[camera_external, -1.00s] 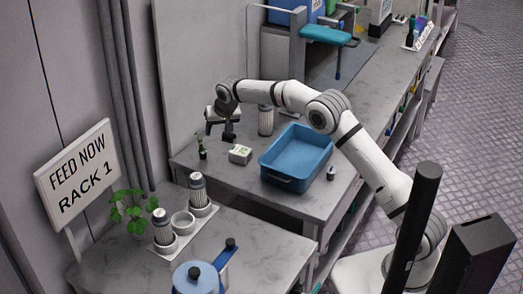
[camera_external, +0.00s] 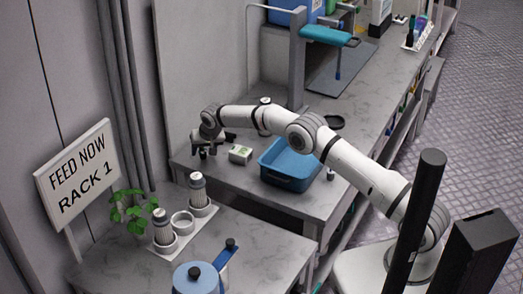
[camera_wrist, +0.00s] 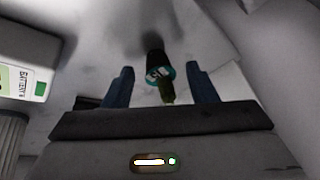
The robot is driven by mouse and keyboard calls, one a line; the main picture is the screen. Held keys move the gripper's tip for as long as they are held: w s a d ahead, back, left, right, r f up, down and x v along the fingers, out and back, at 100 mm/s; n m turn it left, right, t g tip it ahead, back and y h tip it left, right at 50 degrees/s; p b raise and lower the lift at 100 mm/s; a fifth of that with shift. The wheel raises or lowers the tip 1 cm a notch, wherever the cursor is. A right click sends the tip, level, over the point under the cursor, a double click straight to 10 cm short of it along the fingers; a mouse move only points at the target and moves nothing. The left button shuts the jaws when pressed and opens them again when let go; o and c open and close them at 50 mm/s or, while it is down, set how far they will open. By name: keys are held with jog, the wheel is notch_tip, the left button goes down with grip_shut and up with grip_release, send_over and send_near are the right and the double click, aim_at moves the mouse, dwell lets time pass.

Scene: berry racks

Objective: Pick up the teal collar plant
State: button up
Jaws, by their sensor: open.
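The teal collar plant (camera_wrist: 158,66) shows in the wrist view as a small dark pot with a teal ring and a green plant top. My gripper (camera_wrist: 160,78) is open, with one blue finger on each side of the plant and visible gaps between. The plant's top points toward the gripper's palm. In the outside view my gripper (camera_external: 205,153) is low over the left end of the grey bench, and it largely hides the plant there.
A white battery box (camera_external: 240,154) stands just right of my gripper, also at the left of the wrist view (camera_wrist: 25,85). A blue tray (camera_external: 290,180) lies further right. The front table holds a leafy plant (camera_external: 128,208), a white holder (camera_external: 166,250) and a blue pot (camera_external: 197,279).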

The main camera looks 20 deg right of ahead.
jog(key=c, duration=1)
